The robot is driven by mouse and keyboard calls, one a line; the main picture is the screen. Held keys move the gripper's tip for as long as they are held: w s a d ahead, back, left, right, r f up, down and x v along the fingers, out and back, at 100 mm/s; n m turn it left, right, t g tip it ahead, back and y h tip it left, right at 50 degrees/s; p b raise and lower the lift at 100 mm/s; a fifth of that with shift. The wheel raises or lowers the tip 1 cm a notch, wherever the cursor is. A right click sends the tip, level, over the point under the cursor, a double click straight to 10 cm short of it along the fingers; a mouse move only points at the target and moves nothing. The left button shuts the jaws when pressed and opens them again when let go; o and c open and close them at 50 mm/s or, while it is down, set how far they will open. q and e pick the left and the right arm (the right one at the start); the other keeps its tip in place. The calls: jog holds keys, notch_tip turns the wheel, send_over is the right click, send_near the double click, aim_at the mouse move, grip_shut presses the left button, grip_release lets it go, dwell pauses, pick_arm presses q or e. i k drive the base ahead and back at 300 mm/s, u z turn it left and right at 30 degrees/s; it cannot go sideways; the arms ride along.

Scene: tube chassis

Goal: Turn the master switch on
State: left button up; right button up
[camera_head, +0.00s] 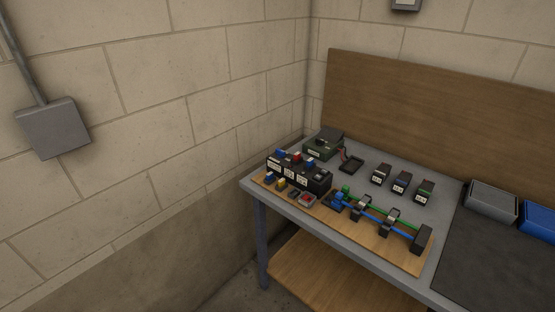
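Neither of my grippers is in view. On the near left part of the bench stands a row of black boxes (298,174) with white labels and blue and red parts on top. In front of them, on the wooden board, is a small unit with a red top (307,199), beside small blue and yellow parts (281,183). I cannot tell for sure which of these is the master switch, nor whether it is on or off; the labels are too small to read.
The bench (330,168) stands in a corner against block walls. A wooden board (408,259) carries green and blue tubes ending at a black block (422,239). Three small labelled boxes (401,182), a dark green case (322,147) and grey (491,203) and blue (539,222) bins stand behind or right.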

aim_at(280, 153)
jog(key=u, duration=0.75)
jog(key=i, duration=0.6)
jog(key=z, duration=0.15)
